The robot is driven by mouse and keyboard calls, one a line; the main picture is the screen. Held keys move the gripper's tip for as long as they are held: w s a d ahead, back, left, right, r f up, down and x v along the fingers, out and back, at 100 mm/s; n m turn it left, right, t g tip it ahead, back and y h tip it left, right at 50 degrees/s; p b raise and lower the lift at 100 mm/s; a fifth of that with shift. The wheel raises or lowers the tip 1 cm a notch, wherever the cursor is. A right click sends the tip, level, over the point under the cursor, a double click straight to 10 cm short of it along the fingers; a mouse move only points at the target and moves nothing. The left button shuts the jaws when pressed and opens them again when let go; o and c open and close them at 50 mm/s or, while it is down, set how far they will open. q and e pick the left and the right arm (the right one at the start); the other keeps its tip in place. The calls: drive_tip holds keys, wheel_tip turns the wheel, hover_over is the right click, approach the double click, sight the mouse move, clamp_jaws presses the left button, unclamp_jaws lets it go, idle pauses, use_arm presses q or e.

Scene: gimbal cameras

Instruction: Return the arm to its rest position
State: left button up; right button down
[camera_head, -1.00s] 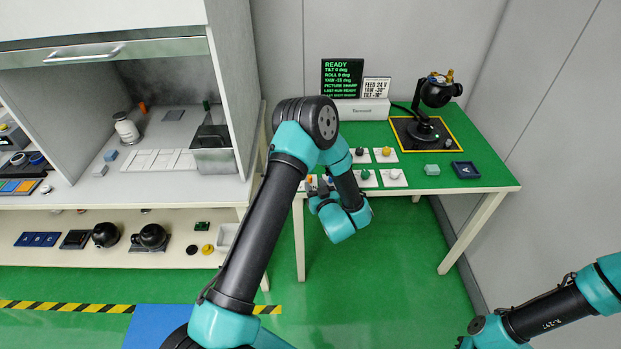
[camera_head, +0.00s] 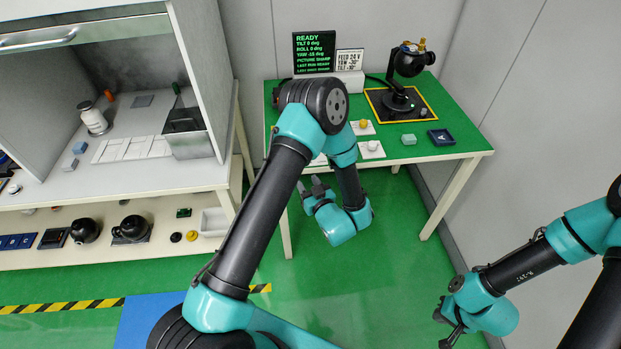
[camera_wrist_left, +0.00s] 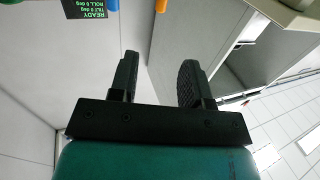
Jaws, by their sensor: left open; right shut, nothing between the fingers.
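My left arm reaches up through the middle of the head view and bends down at its elbow. My left gripper (camera_head: 311,186) hangs by the near edge of the green table (camera_head: 440,151), open and empty. In the left wrist view its two dark fingers (camera_wrist_left: 158,78) stand apart with nothing between them. My right gripper (camera_head: 447,328) is low at the right over the green floor, shut and empty, away from the table.
On the table are a black gimbal device (camera_head: 402,92), a display (camera_head: 314,52), a dark blue tray (camera_head: 441,137), a grey-green block (camera_head: 409,139) and white pads (camera_head: 370,150). A cabinet and shelf (camera_head: 100,257) stand at the left. The floor between the arms is clear.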

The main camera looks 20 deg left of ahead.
use_arm(q)
wheel_tip(320, 180, down, 10)
drive_tip(key=s+m+g+h, duration=0.2)
drive_tip(key=m+h, duration=0.2)
drive_tip(key=h, duration=0.7)
drive_tip(key=s+d+f+m+g+h, duration=0.1)
drive_tip(key=s+d+m+g+h, duration=0.1)
drive_tip(key=s, duration=0.6)
drive_tip(key=s+d+f+m+g+h, duration=0.1)
drive_tip(key=s+m+g+h, duration=0.1)
drive_tip(key=s+g+h, duration=0.3)
drive_tip(key=s+g, duration=0.1)
drive_tip(key=s, duration=0.2)
drive_tip(key=shift+d+f+g, duration=0.3)
drive_tip(key=shift+d, duration=0.1)
drive_tip(key=shift+s, duration=0.1)
